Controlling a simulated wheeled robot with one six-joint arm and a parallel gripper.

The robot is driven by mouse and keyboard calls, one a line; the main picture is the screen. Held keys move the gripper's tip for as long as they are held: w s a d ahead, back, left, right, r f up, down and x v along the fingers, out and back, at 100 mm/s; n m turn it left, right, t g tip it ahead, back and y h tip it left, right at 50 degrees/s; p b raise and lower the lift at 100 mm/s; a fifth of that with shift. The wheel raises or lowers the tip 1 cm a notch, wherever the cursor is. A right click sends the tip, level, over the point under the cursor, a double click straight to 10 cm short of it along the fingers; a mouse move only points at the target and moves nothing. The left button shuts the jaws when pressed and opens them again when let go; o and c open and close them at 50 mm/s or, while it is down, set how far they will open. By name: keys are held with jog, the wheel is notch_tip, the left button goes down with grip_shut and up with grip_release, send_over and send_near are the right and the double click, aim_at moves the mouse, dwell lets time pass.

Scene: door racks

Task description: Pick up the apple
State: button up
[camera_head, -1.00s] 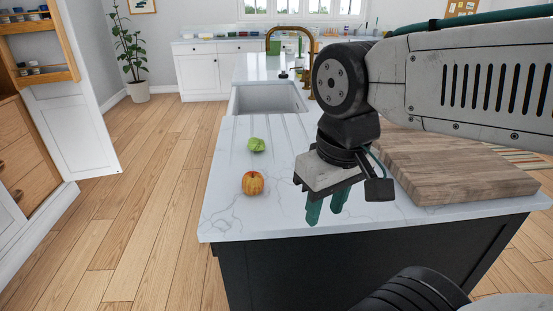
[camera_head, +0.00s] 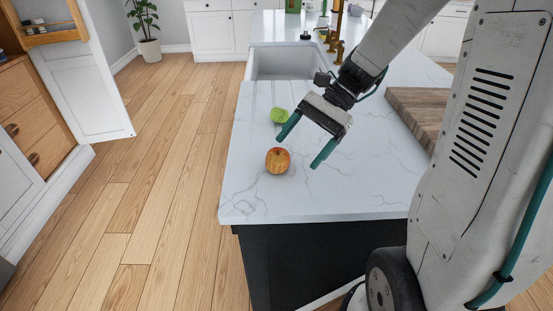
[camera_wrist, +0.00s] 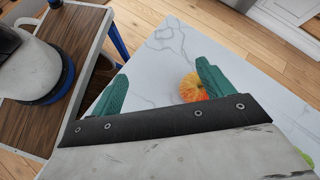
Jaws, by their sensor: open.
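A red and yellow apple (camera_head: 277,160) sits on the white marble counter (camera_head: 245,195) near its front left part. My gripper (camera_head: 303,153) is open and empty, with its two green fingers spread above the counter, just to the right of and above the apple. In the wrist view the apple (camera_wrist: 190,87) shows beside and partly behind one green finger (camera_wrist: 213,78), apart from the middle of the gap. The other finger (camera_wrist: 112,96) is at the left.
A green vegetable (camera_head: 279,115), perhaps a lettuce or cabbage, lies just behind the apple. A wooden cutting board (camera_head: 420,112) is at the right and a sink (camera_head: 280,62) at the back. Wooden floor is clear at the left.

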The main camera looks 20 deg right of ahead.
aim_at(278, 159)
jog(key=w+d+f+m+y, duration=0.1)
jog(key=w, duration=0.1)
jog(key=w+d+f+m+t+y, duration=0.1)
jog(key=w+f+m, duration=0.1)
jog(key=w+d+f+m+t+y, duration=0.1)
jog(key=d+m, duration=0.1)
jog(key=shift+w+f, duration=0.4)
jog(key=shift+w+f+m, duration=0.15)
jog(key=shift+f+m, duration=0.05)
jog(key=shift+m, duration=0.1)
jog(key=shift+y, duration=0.3)
jog(key=x, duration=0.7)
jog(key=shift+w+a+f, duration=0.1)
jog(key=shift+a+f, duration=0.1)
jog(key=shift+a, duration=0.1)
jog(key=c, duration=1.1)
